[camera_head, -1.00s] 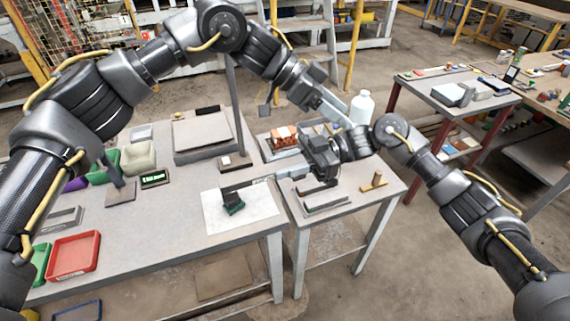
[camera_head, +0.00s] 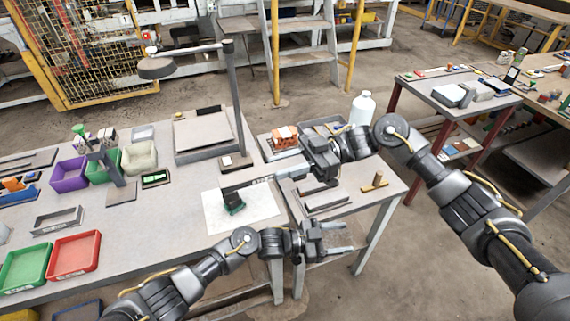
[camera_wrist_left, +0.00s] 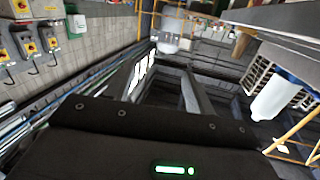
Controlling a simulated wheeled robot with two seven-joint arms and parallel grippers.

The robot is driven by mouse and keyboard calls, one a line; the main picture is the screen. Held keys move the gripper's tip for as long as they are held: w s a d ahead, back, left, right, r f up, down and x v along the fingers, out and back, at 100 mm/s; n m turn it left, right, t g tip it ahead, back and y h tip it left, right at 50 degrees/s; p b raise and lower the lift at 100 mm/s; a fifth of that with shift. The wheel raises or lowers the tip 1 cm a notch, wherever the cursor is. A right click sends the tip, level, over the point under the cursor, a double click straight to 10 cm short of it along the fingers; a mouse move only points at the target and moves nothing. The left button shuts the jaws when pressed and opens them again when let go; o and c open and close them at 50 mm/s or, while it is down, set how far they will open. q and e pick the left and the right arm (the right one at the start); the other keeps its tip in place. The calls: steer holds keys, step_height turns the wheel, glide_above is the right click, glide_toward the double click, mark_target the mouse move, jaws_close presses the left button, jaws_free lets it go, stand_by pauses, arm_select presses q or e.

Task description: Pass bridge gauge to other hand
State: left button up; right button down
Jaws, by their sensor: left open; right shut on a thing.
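The bridge gauge (camera_head: 246,185) looks like a dark narrow bar with pale marks, lying nearly level above a white sheet. My right gripper (camera_head: 279,175) is shut on its right end. The bar's left end is over a small dark green block (camera_head: 234,205); I cannot tell whether that block is part of the gauge. My left gripper (camera_head: 350,237) is open and empty, lower and to the right, near the front of the small side table, apart from the gauge. I cannot make out the gauge in the left wrist view.
The white sheet (camera_head: 262,212) lies on the main bench. A lamp post (camera_head: 238,110) stands behind. Red (camera_head: 74,254) and green (camera_head: 24,268) trays are at the left. A white bottle (camera_head: 361,108) and an orange block (camera_head: 285,137) stand behind my right gripper. A wooden peg piece (camera_head: 375,182) is to the right.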

arm_select(q)
steer(key=a+f+n+t+y, duration=0.3)
steer(key=a+f+n, duration=0.15)
steer(key=f, duration=0.45)
steer(key=a+f+n+t+y, duration=0.25)
steer(key=a+f, duration=0.35)
steer(key=f, duration=0.3)
steer(key=s+a+f+n+y, duration=0.45)
steer(key=s+a+f, duration=0.35)
steer(key=a+f, duration=0.4)
steer(key=s+a+f+n+g+y, duration=0.1)
steer(key=s+a+f, duration=0.4)
steer(key=s, duration=0.6)
steer(key=s+a+f+n+g+y, duration=0.1)
steer(key=s+a+f+g+y, duration=0.2)
steer(key=s+a, duration=0.6)
steer(key=s+a+f+n+g+y, duration=0.1)
steer(key=s+a+f, duration=0.5)
steer(key=s, duration=0.6)
steer(key=shift+s+a+f+n+g+y, duration=0.4)
steer(key=shift+g+y, duration=0.25)
steer(key=shift+y, duration=0.55)
